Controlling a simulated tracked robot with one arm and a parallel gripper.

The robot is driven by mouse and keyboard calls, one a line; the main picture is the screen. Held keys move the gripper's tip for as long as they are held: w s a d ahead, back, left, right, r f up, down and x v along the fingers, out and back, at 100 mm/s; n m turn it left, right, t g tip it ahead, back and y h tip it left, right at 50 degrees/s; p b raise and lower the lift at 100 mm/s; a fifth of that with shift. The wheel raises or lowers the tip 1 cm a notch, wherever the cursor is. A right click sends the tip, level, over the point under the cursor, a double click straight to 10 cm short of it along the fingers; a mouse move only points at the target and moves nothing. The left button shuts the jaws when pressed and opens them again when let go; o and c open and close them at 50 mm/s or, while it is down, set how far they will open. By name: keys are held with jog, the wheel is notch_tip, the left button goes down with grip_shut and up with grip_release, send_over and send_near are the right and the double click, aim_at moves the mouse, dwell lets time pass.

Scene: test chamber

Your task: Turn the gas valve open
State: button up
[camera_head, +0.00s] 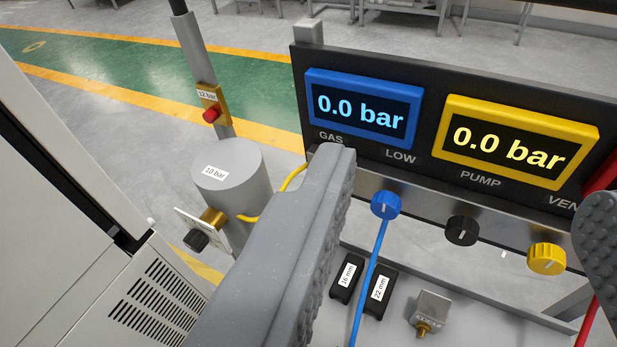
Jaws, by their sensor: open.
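A dark panel (440,170) carries the printed labels GAS, LOW, PUMP and part of VENT. No knob shows under the GAS label (331,137); my left finger covers that spot. A blue knob (385,204) with a white mark sits below LOW. A black knob (461,230) sits below PUMP, and a yellow knob (547,258) is further right. My gripper (462,180) is open and empty, with its grey ridged left finger in front of the panel's left end and its right finger at the right picture edge. I cannot tell whether either finger touches anything.
A blue display (363,109) and a yellow display (517,141) both read 0.0 bar. A blue hose (370,275) runs from the blue knob. A grey cylinder (230,172) marked 10 bar stands left. Two black blocks and a metal fitting (430,308) lie below the knobs.

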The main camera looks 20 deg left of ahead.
jog(key=w+a+f+m+y+p, duration=0.25)
jog(key=w+a+f+p, duration=0.45)
jog(key=w+f, duration=0.35)
jog(key=a+f+m+h+p, duration=0.1)
jog(key=a+f+m+p, duration=0.2)
jog(key=f, duration=0.5)
jog(key=a+f+m+h+p, duration=0.1)
jog(key=f+m+p, duration=0.25)
jog(key=f, duration=0.35)
jog(key=a+f+p+x, duration=0.1)
jog(key=p+x, duration=1.1)
jog(key=x, duration=0.2)
jog(key=shift+n+g, duration=0.3)
jog(key=shift+n, duration=0.1)
jog(key=shift+s+y, duration=0.1)
jog(key=shift+y, duration=0.15)
